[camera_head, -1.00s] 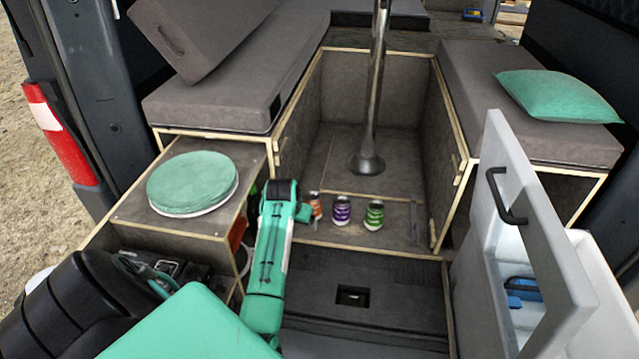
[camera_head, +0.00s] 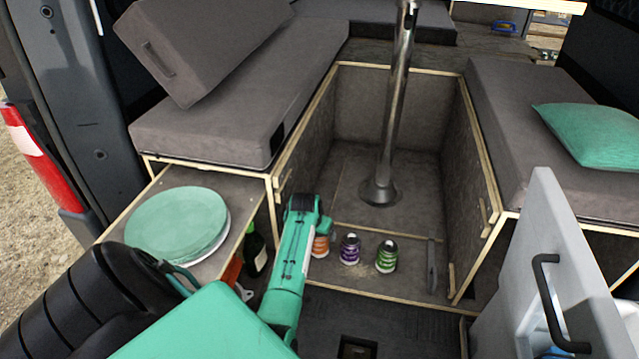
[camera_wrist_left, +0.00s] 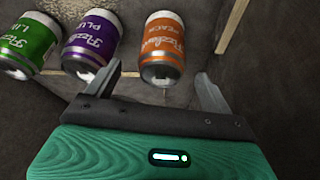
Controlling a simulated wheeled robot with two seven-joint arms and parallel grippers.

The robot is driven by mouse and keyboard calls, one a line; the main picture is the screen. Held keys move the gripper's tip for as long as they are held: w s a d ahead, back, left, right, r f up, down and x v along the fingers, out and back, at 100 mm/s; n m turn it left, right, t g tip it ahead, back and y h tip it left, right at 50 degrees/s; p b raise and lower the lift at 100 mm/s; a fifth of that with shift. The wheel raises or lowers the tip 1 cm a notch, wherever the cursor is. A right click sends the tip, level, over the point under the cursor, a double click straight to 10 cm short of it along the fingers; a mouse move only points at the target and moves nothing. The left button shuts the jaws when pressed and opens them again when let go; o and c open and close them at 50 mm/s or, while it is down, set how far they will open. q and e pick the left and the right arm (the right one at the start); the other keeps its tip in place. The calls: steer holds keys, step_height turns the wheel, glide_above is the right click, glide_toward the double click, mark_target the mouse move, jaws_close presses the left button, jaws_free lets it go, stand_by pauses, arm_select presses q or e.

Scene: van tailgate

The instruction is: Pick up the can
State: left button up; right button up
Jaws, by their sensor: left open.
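Three cans stand in a row on the van floor: an orange can (camera_head: 320,243), a purple can (camera_head: 349,249) and a green can (camera_head: 386,256). The orange one is partly hidden behind my left arm in the head view. In the left wrist view the orange can (camera_wrist_left: 163,48) reads "PEACH" and lies ahead of my left gripper (camera_wrist_left: 163,85), roughly between the lines of its open fingers. The purple can (camera_wrist_left: 91,42) is near the left finger, and the green can (camera_wrist_left: 28,45) is further left. The jaws are empty. My right gripper is out of view.
A metal table post (camera_head: 390,120) rises behind the cans. An open white fridge lid (camera_head: 550,270) is at right. Wooden bench walls flank the floor well.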

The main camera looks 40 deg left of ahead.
mark_target(320, 247)
arm_select(q)
steer(key=shift+x, duration=3.45)
steer(key=shift+a, duration=0.15)
steer(key=shift+c, duration=0.3)
steer(key=c, duration=1.3)
